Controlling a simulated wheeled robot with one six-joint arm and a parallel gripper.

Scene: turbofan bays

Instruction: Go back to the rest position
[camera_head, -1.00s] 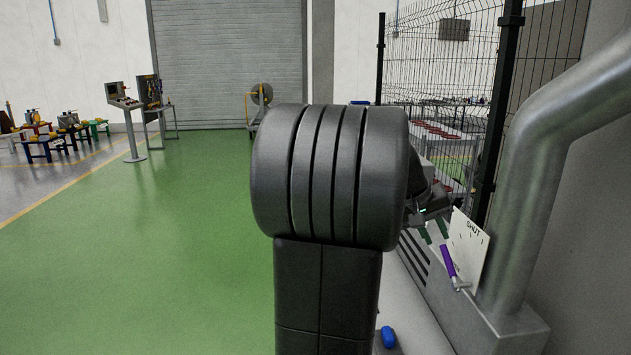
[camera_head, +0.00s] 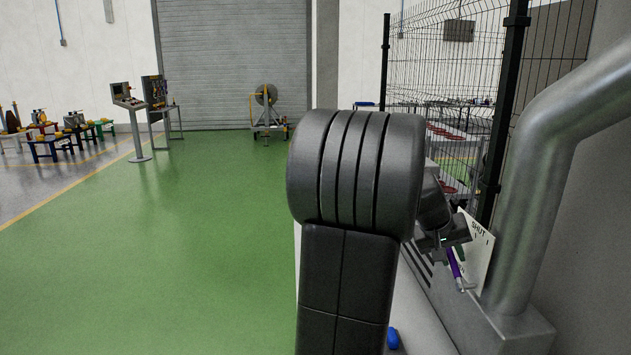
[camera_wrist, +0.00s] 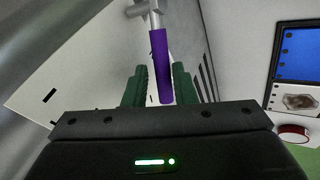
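My gripper (camera_head: 452,243) is at the right in the head view, right at the purple-handled lever (camera_head: 455,266) in front of the white plate (camera_head: 480,250) marked SHUT. In the wrist view my gripper's green fingers (camera_wrist: 158,85) are apart. The purple handle (camera_wrist: 161,66) shows between them, with a gap to the left finger and close to the right one. I cannot tell whether it touches the right finger. The upper handle is partly hidden by my gripper in the head view.
A thick grey pipe (camera_head: 535,190) rises close to the right of the lever. A black mesh fence (camera_head: 440,60) stands behind. A small blue object (camera_head: 393,338) lies below. The green floor (camera_head: 200,230) at left is clear, with a control stand (camera_head: 137,125) farther back.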

